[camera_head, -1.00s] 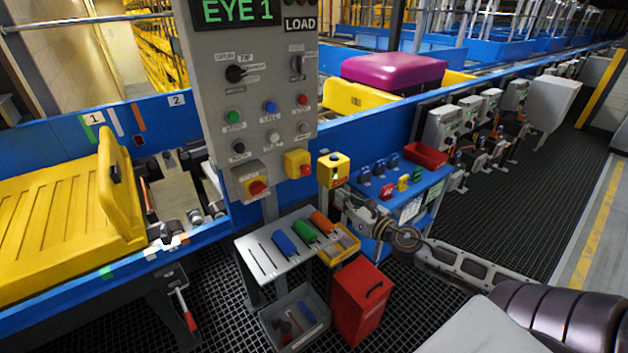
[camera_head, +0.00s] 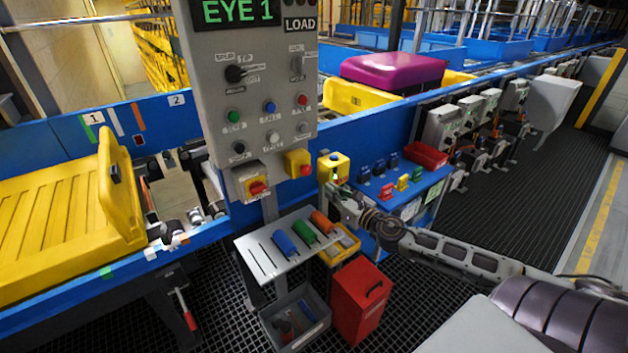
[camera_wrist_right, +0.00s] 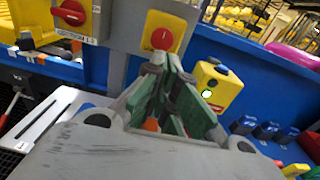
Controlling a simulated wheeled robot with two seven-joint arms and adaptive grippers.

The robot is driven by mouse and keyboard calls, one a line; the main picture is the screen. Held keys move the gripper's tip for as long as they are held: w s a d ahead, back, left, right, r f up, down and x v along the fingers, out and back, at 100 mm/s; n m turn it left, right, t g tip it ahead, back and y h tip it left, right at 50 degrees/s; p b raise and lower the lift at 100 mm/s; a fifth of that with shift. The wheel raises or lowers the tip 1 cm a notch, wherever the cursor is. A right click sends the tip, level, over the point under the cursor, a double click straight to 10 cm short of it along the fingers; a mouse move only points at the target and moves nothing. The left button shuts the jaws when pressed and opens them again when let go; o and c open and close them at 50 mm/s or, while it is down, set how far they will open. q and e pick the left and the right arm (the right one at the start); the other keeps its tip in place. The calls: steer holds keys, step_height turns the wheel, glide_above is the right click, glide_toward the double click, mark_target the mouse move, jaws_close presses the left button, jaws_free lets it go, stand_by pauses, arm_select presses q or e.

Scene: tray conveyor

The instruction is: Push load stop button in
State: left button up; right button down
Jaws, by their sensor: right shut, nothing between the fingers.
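The grey control panel (camera_head: 258,120) marked LOAD carries several buttons, including a small red one (camera_head: 302,99). A yellow box with a red push button (camera_head: 305,169) is at its lower right; the button also shows in the wrist view (camera_wrist_right: 162,38). A red switch on yellow (camera_head: 257,187) is to its left. The small labels are unreadable, so I cannot tell which is load stop. My right gripper (camera_head: 332,188) is shut and empty, right of and below the yellow box. In the wrist view its fingertips (camera_wrist_right: 167,62) appear just below the red button; contact is unclear. My left gripper is out of view.
A second yellow box (camera_head: 335,167) with a dark top button stands close right of my fingers. A tool shelf (camera_head: 268,256) with coloured handles and a red bin (camera_head: 360,300) are below. A blue bench (camera_head: 415,187) is to the right.

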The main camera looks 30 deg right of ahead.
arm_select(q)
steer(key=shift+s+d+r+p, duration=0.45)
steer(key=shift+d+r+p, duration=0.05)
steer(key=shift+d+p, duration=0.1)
arm_select(e)
steer(key=w, duration=0.9)
steer(key=shift+w+a+f, duration=0.15)
steer(key=shift+a, duration=0.3)
stand_by(0.6)
